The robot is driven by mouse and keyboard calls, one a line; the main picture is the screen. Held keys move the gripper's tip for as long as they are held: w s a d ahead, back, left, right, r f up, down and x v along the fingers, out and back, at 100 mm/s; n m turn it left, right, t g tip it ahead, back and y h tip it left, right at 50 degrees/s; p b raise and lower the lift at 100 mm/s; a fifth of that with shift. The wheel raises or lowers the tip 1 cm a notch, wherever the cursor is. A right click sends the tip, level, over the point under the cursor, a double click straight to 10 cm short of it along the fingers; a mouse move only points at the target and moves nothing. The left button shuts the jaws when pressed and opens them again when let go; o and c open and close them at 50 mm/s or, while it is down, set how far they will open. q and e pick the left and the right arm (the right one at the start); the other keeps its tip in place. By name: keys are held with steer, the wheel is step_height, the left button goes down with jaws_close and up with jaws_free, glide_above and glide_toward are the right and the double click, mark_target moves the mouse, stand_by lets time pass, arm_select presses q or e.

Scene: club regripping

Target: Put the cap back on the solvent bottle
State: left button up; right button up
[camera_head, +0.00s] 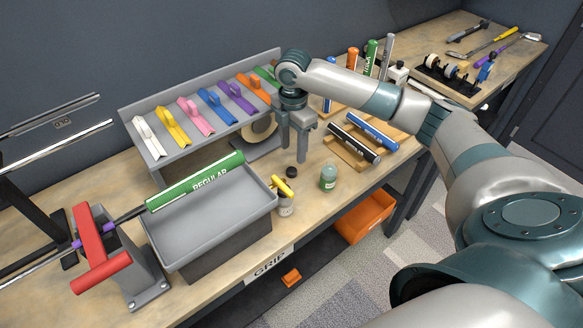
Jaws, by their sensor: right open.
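A small green bottle (328,178), which I take for the solvent bottle, stands upright on the bench near its front edge. I see no dark cap on its top. A small round black cap (291,172) lies on the bench to the left of the bottle, apart from it. My right gripper (294,157) points down just above and behind the cap. Its two fingers are apart, with nothing seen between them. My left gripper is out of view.
A small pale jar (286,208) with a yellow-handled tool (282,186) stands close in front of the cap. A grey tray (210,222) is to the left, under a green grip marked REGULAR (195,182). Dark and blue grips (354,145) lie on a wooden rack to the right.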

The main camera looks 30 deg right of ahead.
mark_target(293, 169)
steer(key=shift+f, duration=1.1)
steer(key=shift+s+a+f+p, duration=0.1)
steer(key=shift+f+p, duration=0.6)
steer(key=shift+p, duration=0.25)
step_height(293, 169, down, 3)
steer(key=shift+r+p, duration=0.1)
steer(key=shift+p, duration=0.65)
steer(key=shift+f, duration=0.5)
steer(key=c, duration=1.1)
